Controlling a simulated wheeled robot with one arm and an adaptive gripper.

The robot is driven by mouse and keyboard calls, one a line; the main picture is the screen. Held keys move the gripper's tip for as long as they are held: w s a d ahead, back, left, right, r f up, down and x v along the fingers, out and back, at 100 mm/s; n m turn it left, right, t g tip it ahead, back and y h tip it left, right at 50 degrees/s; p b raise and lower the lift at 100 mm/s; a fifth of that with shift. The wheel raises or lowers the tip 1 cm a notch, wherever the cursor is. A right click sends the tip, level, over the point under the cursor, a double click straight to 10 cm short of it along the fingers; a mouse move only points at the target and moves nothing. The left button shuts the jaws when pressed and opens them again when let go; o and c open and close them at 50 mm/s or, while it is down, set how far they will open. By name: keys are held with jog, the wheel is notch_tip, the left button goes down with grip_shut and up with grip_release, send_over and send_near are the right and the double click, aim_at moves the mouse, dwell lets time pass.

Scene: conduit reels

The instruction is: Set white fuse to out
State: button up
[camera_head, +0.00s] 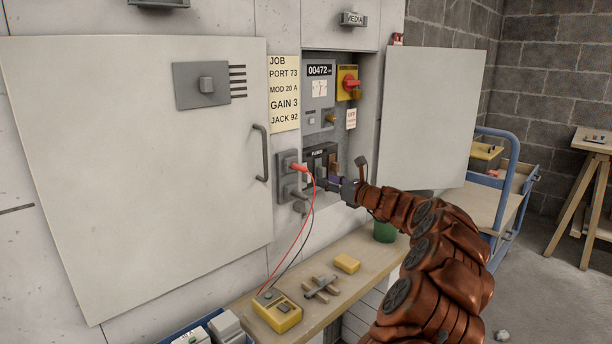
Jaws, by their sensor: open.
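A black fuse block (318,158) with a white label strip is mounted in the open recess of the wall cabinet. I cannot pick out a white fuse on it; the block's lower right part is small, dark and partly covered by my gripper. My gripper (346,173) is at the lower right of the block, reaching in from the right with its fingers spread. It looks empty. Whether a finger touches the block, I cannot tell.
A grey socket panel (288,178) with red and black leads sits left of the block. A yellow meter (277,311) and a yellow box (347,263) lie on the wooden shelf (250,331). The open cabinet door (432,115) stands behind my arm. A blue trolley (507,185) is at right.

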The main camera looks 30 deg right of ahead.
aim_at(310, 176)
jog(key=x, duration=0.2)
jog(key=a+x, duration=0.1)
jog(key=x, duration=0.2)
jog(key=shift+w+f+b, duration=0.1)
jog(key=shift+b, duration=0.25)
jog(key=shift+w+a+f, duration=0.1)
jog(key=shift+w+a, duration=0.05)
jog(key=shift+w, duration=0.55)
jog(key=shift+w+a, duration=0.15)
jog(key=shift+w, duration=0.25)
jog(key=shift+c, duration=0.3)
grip_shut()
